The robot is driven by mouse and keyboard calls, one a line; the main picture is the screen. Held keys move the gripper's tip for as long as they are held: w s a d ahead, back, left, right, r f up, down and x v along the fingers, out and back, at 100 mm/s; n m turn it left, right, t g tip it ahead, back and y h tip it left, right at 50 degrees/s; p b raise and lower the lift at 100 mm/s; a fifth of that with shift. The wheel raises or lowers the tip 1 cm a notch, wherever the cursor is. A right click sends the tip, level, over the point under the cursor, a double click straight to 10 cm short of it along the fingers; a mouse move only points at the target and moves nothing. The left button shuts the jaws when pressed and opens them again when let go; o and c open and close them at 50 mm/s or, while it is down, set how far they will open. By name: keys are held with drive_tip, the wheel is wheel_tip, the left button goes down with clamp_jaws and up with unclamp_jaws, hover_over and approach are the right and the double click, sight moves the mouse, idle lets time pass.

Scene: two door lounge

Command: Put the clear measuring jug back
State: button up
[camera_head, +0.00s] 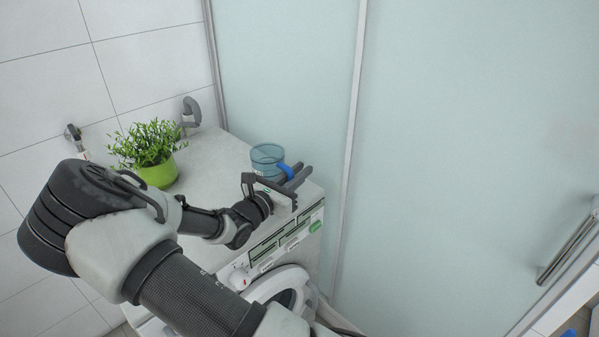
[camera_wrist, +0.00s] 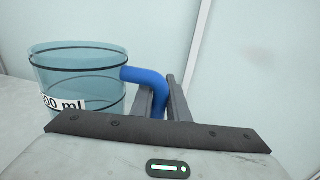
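In the wrist view the jug (camera_wrist: 80,75) fills the left side, with a "00 ml" label and dark bands.
The white washing machine top (camera_head: 215,165) has free room left of the jug. A green potted plant (camera_head: 157,174) and a grey hook-shaped fitting (camera_head: 190,112) are at its back left. A frosted glass panel (camera_head: 290,75) stands close behind the jug.

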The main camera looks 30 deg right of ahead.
drive_tip(key=o, duration=0.4)
drive_tip(key=shift+c, duration=0.2)
drive_tip(key=shift+r, duration=0.15)
drive_tip(key=p+v, duration=0.1)
drive_tip(key=v, duration=1.1)
drive_tip(key=s+d+r+m+g+y, duration=0.25)
drive_tip(key=s+m+g+y, duration=0.35)
drive_tip(key=s+m+g, duration=0.5)
drive_tip(key=s+a+r+m+t+y, duration=0.7)
drive_tip(key=s+a+r+m+y, duration=0.2)
drive_tip(key=s+r+m, duration=0.3)
drive_tip(key=shift+r+m+t+y, duration=0.3)
drive_tip(key=shift+r+t+y, duration=0.1)
drive_tip(key=shift+r, duration=0.45)
